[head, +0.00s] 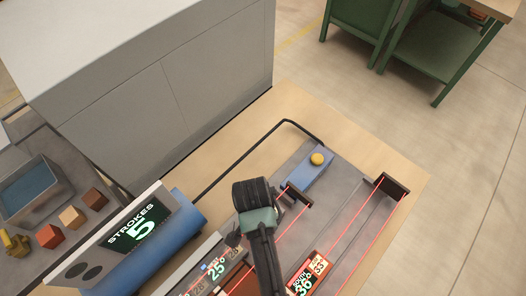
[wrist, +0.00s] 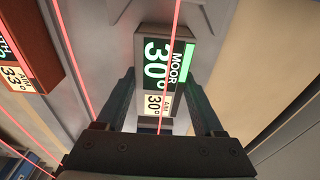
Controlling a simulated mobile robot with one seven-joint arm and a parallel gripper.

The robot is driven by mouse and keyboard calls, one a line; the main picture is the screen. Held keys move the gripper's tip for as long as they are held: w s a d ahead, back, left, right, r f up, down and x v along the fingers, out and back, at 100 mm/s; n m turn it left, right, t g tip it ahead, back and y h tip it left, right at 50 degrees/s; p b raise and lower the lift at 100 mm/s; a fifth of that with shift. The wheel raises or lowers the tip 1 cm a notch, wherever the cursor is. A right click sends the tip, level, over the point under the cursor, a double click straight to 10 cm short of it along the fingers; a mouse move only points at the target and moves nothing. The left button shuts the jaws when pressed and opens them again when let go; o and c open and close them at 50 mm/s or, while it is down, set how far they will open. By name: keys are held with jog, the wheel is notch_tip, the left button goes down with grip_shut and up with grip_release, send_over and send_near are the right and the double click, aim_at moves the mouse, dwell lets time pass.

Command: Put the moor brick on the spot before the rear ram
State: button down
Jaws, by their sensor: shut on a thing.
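The moor brick (wrist: 138,70) is grey-white, with a dark face reading MOOR 30° and a pale AIM 30° label. My gripper (wrist: 162,82) has its two dark fingers on either side of it in the wrist view and is shut on it. A red line crosses the brick's face. In the head view my dark wrist and arm cover the gripper and the brick. Two dark upright plates stand on the grey bed, one near my wrist (head: 299,195) and one at the right (head: 391,186), with red lines running from them. I cannot tell which is the rear ram.
An orange-red brick (head: 310,272) sits on the bed; a red brick (wrist: 27,50) with AIM 33° is at the wrist view's left. A blue box with a yellow button (head: 317,159) stands behind. A STROKES 5 display (head: 140,228) and a side table with small blocks (head: 72,216) are left.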

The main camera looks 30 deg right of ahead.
grip_release()
jog(key=r, duration=0.4)
jog(key=a+r, duration=0.1)
jog(key=r, duration=0.7)
jog(key=shift+s+a+r, duration=0.15)
jog(key=shift+s, duration=0.1)
